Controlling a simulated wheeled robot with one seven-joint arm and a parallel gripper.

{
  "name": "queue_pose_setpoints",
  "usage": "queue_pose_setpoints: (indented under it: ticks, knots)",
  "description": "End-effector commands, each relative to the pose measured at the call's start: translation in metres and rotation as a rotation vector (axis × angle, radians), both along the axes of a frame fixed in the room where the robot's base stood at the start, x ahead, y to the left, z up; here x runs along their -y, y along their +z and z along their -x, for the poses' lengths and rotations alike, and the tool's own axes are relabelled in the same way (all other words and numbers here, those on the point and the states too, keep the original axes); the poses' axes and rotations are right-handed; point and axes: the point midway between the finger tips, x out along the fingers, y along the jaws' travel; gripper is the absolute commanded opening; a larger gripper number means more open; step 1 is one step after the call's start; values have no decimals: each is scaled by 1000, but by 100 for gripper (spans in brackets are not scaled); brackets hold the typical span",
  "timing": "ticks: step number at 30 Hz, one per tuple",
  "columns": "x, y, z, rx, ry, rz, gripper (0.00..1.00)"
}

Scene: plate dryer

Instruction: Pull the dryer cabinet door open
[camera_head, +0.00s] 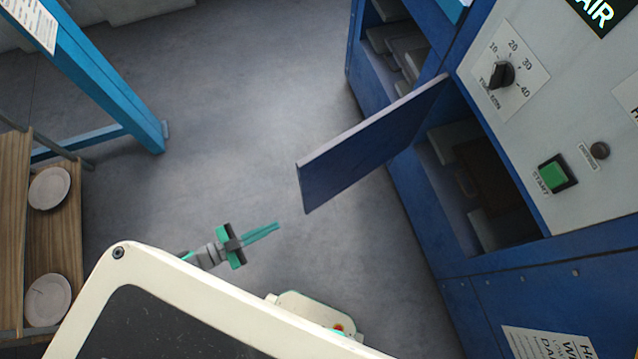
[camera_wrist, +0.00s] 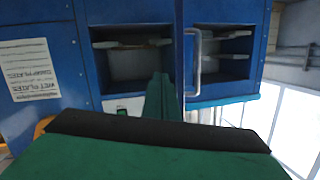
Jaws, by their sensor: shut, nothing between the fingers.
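The blue dryer cabinet (camera_head: 425,235) stands at the right in the head view. Its door (camera_head: 370,145) is swung well out from the opening (camera_head: 470,190), and the inside shows. In the wrist view the cabinet (camera_wrist: 130,12) fills the upper part, with a silver bar handle (camera_wrist: 196,60) just right of the fingers. The handle does not show in the head view. My gripper (camera_head: 277,227) is shut and empty, below and left of the door's free edge in the head view, apart from it. Its green fingers (camera_wrist: 163,98) point toward the cabinet in the wrist view.
A control panel with a timer knob (camera_head: 500,74) and a green start button (camera_head: 556,174) is on the right. A wooden shelf (camera_head: 50,225) with plates (camera_head: 48,188) and a blue frame (camera_head: 90,75) stand at left. Grey floor (camera_head: 230,110) between is clear.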

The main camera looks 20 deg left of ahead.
Motion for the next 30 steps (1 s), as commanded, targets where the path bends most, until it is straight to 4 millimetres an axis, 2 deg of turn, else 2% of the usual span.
queue_pose_setpoints:
  ticks: [1,3,9,14,18,24,27,30]
  knots:
    - [14,5,14,-4,41,3,0]
    - [35,11,30,-12,94,4,0]
    - [102,39,61,-43,254,22,0]
    - [155,77,69,-70,390,54,0]
    - [195,120,64,-92,507,93,0]
    - [227,178,49,-114,638,147,0]
    - [233,197,43,-119,677,165,0]
    - [235,208,39,-122,697,175,0]
